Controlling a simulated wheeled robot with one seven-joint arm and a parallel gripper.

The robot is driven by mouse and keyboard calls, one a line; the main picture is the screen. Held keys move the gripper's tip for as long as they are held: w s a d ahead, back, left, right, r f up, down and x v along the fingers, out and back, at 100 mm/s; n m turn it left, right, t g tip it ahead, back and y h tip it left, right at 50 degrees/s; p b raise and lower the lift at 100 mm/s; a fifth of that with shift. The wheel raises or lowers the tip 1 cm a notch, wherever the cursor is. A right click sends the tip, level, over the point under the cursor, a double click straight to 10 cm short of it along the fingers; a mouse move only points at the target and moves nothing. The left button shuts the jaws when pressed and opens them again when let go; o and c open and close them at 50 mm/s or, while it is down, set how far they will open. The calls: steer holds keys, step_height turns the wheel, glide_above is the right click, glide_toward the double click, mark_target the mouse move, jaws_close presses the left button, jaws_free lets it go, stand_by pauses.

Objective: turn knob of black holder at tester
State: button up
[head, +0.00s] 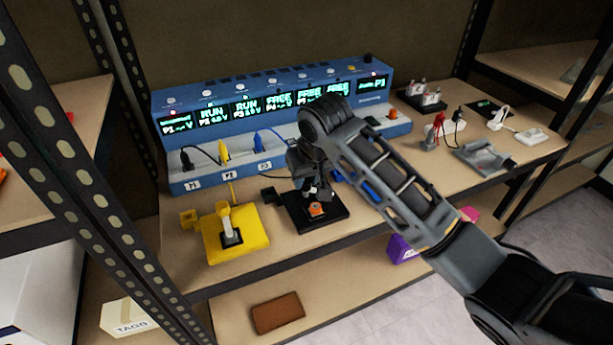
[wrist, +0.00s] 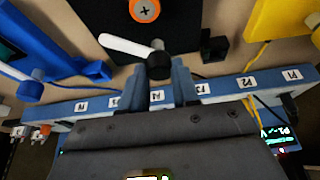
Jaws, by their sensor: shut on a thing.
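The black holder (head: 335,220) stands on the shelf in front of the blue tester (head: 165,140), with a round orange part with a cross mark (head: 316,209) on it. The orange part (wrist: 145,10) and the holder (wrist: 190,15) also show at the top of the wrist view. My gripper (wrist: 168,80) is shut on the holder's knob (wrist: 158,66), a black hub with a white lever (wrist: 130,46) that points left in the wrist view. In the head view my gripper (head: 316,188) is over the holder, and my wrist hides most of the knob.
A yellow holder (head: 255,245) with a white lever stands left of the black one. A blue holder (wrist: 60,65) is on the other side, mostly behind my arm in the head view. Chargers and a grey stand (head: 485,158) are at the right. Shelf posts flank the scene.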

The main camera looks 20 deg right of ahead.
jaws_close()
steer(key=shift+r+p, duration=0.1)
steer(key=shift+p, duration=0.2)
steer(key=shift+a+r+m+h+p, duration=0.1)
steer(key=shift+a+m+h+p, duration=0.15)
steer(key=shift+m+p, duration=0.85)
steer(key=m+h+p, duration=0.1)
steer(key=m+p, duration=0.1)
steer(key=shift+p, duration=0.3)
steer(key=m+h+p, duration=0.1)
steer(key=m, duration=0.1)
steer(key=shift+m+g, duration=0.4)
steer(key=shift+w+f+m+g+h+p, duration=0.15)
steer(key=shift+m+g+h+p, duration=0.3)
steer(key=shift+m, duration=1.05)
